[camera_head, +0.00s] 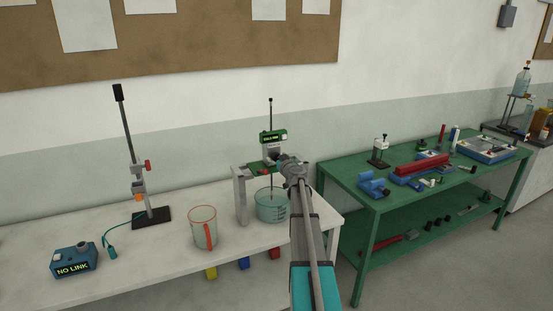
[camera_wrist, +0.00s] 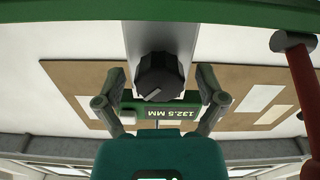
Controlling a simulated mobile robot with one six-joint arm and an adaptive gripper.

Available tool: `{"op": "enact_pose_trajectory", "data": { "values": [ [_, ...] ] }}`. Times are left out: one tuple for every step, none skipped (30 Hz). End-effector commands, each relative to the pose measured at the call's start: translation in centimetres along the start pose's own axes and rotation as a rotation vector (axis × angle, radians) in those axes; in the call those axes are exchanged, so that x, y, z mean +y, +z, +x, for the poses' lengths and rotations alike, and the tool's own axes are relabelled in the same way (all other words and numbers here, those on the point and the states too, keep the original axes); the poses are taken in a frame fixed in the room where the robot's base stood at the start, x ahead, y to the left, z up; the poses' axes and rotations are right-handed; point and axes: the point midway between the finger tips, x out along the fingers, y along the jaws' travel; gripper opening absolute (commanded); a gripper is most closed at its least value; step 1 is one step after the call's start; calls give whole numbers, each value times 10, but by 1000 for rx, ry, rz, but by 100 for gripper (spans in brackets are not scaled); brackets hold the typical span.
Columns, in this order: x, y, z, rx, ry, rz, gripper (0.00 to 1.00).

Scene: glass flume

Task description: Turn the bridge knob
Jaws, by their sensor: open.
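The bridge knob (camera_wrist: 159,77) is black and ridged, with a light pointer mark. It shows in the wrist view below the green bridge bar (camera_wrist: 90,15), against a pale post. My gripper (camera_wrist: 160,88) is open, with one finger on each side of the knob and visible gaps between. I cannot tell how far the fingertips reach along it. A green display (camera_wrist: 163,113) behind the knob reads 132.5 MM. In the head view, my gripper (camera_head: 281,160) is at the green bridge (camera_head: 256,167), over a glass beaker (camera_head: 271,207); the knob is hidden there.
A red-handled part (camera_wrist: 300,75) is close on the right in the wrist view. On the white bench (camera_head: 165,260) stand a red-rimmed jug (camera_head: 203,228), a rod stand (camera_head: 151,217) and a NO LINK box (camera_head: 74,261). A green table (camera_head: 350,180) with tools stands to the right.

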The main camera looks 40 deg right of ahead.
Motion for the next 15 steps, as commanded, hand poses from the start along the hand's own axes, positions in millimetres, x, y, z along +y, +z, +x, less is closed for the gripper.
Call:
{"op": "enact_pose_trajectory", "data": {
  "values": [
    [0,0,2,0,0,0,89],
    [0,0,2,0,0,0,89],
    [0,0,2,0,0,0,89],
    [0,0,2,0,0,0,89],
    [0,0,2,0,0,0,89],
    [0,0,2,0,0,0,89],
    [0,0,2,0,0,0,89],
    [0,0,2,0,0,0,89],
    [0,0,2,0,0,0,89],
    [0,0,2,0,0,0,89],
    [0,0,2,0,0,0,86],
    [0,0,2,0,0,0,78],
    [0,0,2,0,0,0,73],
    [0,0,2,0,0,0,67],
    [0,0,2,0,0,0,60]
  ]
}}
